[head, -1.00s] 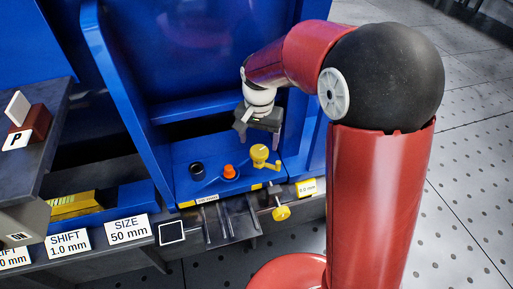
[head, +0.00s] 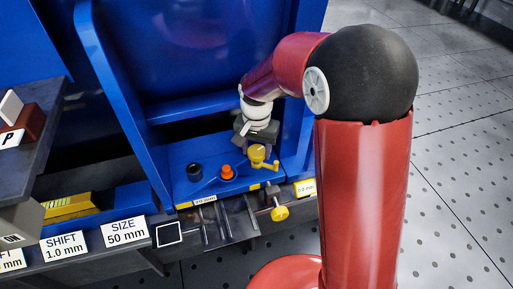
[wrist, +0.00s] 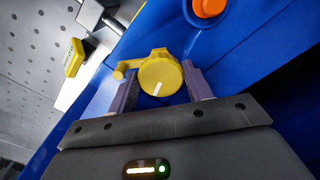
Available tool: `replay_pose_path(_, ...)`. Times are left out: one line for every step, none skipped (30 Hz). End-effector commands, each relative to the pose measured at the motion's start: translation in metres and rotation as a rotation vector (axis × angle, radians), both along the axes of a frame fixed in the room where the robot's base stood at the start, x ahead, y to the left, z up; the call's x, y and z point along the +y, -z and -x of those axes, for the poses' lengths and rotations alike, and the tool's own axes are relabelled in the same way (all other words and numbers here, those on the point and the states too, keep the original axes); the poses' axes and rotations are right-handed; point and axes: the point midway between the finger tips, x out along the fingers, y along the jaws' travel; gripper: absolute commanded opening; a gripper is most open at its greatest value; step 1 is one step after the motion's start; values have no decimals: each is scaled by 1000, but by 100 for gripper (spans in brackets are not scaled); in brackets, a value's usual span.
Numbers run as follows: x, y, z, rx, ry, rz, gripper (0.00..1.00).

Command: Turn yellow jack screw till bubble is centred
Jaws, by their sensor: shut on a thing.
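A round yellow knob (head: 257,153) with a side arm stands on the blue base ledge. In the wrist view the yellow knob (wrist: 158,76) has a white pointer line on its top. My gripper (wrist: 161,84) is shut on this knob, with one finger on each side. In the head view my gripper (head: 258,146) is right over the knob and hides part of it. A second yellow knob (head: 279,213) on a rod sits lower, at the front rail. I cannot make out a bubble in either view.
An orange knob (head: 227,172) and a dark round socket (head: 194,172) are left of the gripped knob. Blue side walls rise around the ledge. A yellow "0.0 mm" label (head: 305,188) is on the rail at right; white SIZE (head: 125,231) and SHIFT (head: 64,246) cards are at left.

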Motion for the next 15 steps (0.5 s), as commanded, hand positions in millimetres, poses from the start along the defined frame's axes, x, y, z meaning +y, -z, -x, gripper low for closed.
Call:
replay_pose_path(0,0,0,0,-3,0,27)
replay_pose_path(0,-1,0,0,-13,0,27)
replay_pose_path(0,-1,0,0,-34,0,27)
replay_pose_path(0,-2,0,1,-56,0,27)
replay_pose_path(-1,-2,0,1,-76,0,27)
replay_pose_path(-1,-2,0,1,-101,1,27)
replay_pose_path(-1,-1,0,1,-117,1,27)
replay_pose_path(-1,-1,0,1,-129,1,27)
replay_pose_path(-1,-1,0,1,-138,1,27)
replay_pose_path(-1,-1,0,1,-142,1,27)
replay_pose_path(-1,0,0,1,-143,1,27)
replay_pose_path(-1,0,0,1,-142,1,27)
replay_pose_path(-1,0,0,1,-142,0,27)
replay_pose_path(-1,0,0,0,-142,0,27)
replay_pose_path(-1,0,0,0,-141,0,27)
